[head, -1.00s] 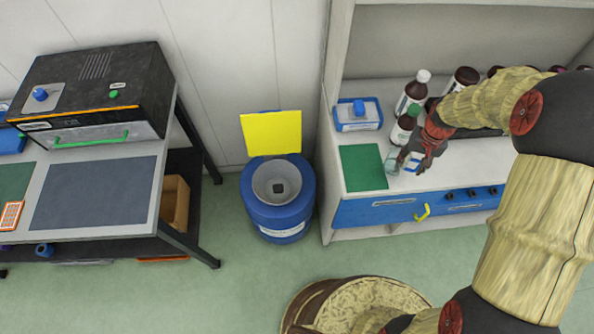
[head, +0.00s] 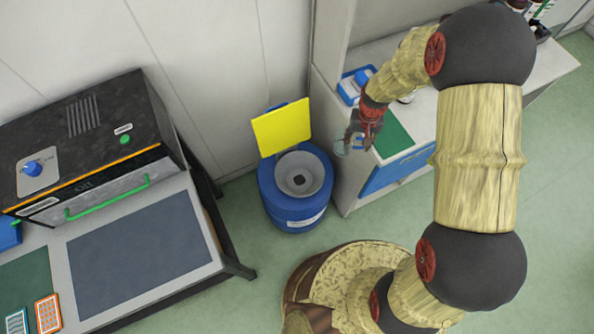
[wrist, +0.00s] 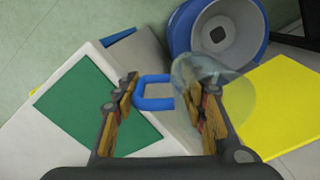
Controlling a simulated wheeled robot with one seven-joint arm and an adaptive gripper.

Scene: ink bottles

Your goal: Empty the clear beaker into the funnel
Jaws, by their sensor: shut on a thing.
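The clear beaker (wrist: 232,92) has a blue handle (wrist: 154,104), which lies between the fingers of my gripper (wrist: 165,97) in the wrist view. My gripper is shut on the beaker. In the head view the beaker (head: 340,148) hangs at the lower left of my gripper (head: 362,140), off the counter's left end. Its contents cannot be made out. The grey funnel (head: 299,173) sits in the top of a blue drum (head: 292,212), left of and apart from the beaker. In the wrist view the funnel (wrist: 205,22) is just beyond the beaker.
The drum's yellow lid (head: 282,127) stands raised behind the funnel. The counter with a green mat (head: 393,138) and a blue-rimmed box (head: 346,91) is on the right. A table (head: 150,240) with a black oven (head: 80,130) is on the left. Floor shows between them.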

